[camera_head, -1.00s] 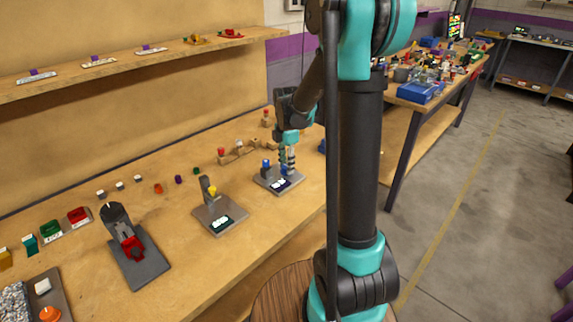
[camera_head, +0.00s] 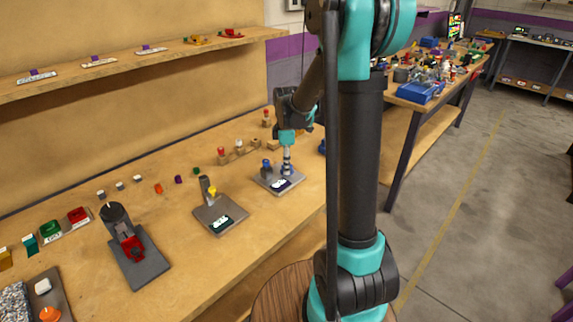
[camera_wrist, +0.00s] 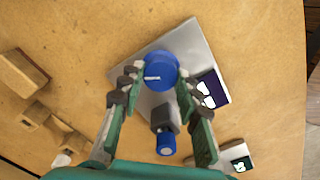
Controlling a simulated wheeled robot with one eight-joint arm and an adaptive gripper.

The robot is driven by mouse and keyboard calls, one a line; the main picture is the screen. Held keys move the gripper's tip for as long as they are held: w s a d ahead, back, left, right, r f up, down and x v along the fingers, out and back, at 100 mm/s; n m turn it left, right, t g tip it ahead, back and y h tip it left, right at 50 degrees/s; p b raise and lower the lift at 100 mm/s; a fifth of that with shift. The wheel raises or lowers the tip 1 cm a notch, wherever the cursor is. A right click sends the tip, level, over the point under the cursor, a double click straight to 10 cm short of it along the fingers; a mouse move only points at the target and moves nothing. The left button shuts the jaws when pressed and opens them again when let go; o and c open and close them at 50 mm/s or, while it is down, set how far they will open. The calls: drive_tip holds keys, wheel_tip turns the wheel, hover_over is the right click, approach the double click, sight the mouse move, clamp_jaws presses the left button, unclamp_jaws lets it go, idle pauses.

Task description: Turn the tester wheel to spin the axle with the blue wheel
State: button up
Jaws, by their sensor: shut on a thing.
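A blue round wheel (camera_wrist: 161,70) with a white mark on its top stands on a grey plate (camera_wrist: 195,45). My gripper (camera_wrist: 158,77) is shut on this wheel from above, one finger on each side, in the wrist view. A dark grey block (camera_wrist: 164,117) with a second, smaller blue round part (camera_wrist: 166,145) stands beside it on the plate. A dark display with white marks (camera_wrist: 213,88) lies on the plate. In the head view my gripper (camera_head: 287,169) is over the plate (camera_head: 264,183), and its fingers largely hide the held wheel. The smaller blue part (camera_head: 266,165) shows to its left.
Another grey stand with a yellow part (camera_head: 212,191) is left of the plate, and a stand with a red part (camera_head: 132,246) is farther left. Wooden blocks (camera_wrist: 24,74) lie nearby. Bare tabletop surrounds the plate.

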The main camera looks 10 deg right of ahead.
drive_tip(key=m, duration=0.7)
drive_tip(key=shift+w, duration=0.1)
drive_tip(key=m, duration=0.6)
drive_tip(key=shift+d+m, duration=0.1)
drive_tip(key=shift+m, duration=0.3)
drive_tip(key=m, duration=1.3)
drive_tip(key=shift+d+m, duration=0.1)
drive_tip(key=shift+m, duration=0.2)
drive_tip(key=o, duration=1.2)
drive_tip(key=shift+c, duration=0.2)
drive_tip(key=shift+r, duration=0.1)
wheel_tip(320, 180, up, 12)
